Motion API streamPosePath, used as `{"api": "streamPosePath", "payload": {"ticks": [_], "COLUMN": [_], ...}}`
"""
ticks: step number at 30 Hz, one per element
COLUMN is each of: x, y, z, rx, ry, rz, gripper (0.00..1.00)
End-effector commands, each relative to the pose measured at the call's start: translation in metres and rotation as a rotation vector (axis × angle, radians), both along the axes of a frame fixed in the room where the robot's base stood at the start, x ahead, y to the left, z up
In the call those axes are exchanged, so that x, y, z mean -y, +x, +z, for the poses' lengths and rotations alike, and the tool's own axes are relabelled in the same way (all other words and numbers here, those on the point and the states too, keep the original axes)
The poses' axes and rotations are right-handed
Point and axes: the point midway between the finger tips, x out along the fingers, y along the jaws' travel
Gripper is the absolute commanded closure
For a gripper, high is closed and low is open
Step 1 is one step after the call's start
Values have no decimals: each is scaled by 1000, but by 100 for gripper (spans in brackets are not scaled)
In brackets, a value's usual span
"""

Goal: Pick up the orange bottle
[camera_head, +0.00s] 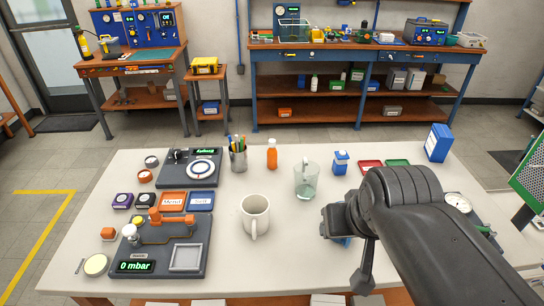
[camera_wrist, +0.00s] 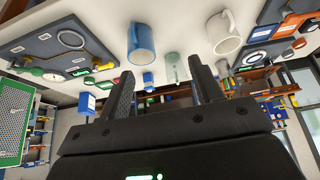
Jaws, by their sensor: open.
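The orange bottle (camera_head: 272,154) stands upright near the back edge of the white table, between the pen cup and the glass mug. I cannot make it out clearly in the wrist view. My gripper (camera_wrist: 163,88) is open, with nothing between its two dark fingers. In the head view my gripper (camera_head: 334,220) is over the right part of the table, nearer the front and to the right of the bottle. Its fingertips are hard to make out there.
A pen cup (camera_head: 238,158) is left of the bottle. A blue mug (camera_wrist: 141,43) shows in the wrist view; my arm mostly hides it in the head view.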

Motion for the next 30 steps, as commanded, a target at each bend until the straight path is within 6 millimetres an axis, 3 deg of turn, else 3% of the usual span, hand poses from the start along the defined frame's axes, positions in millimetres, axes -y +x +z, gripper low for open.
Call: {"api": "streamPosePath", "payload": {"ticks": [7,11,21,30], "x": [0,-2,-17,-41], "y": [4,25,134,240], "z": [2,11,35,24], "rx": [-1,-10,-39,-62], "ry": [1,4,14,17], "rz": [0,1,-5,-10], "gripper": [41,41,41,41]}}
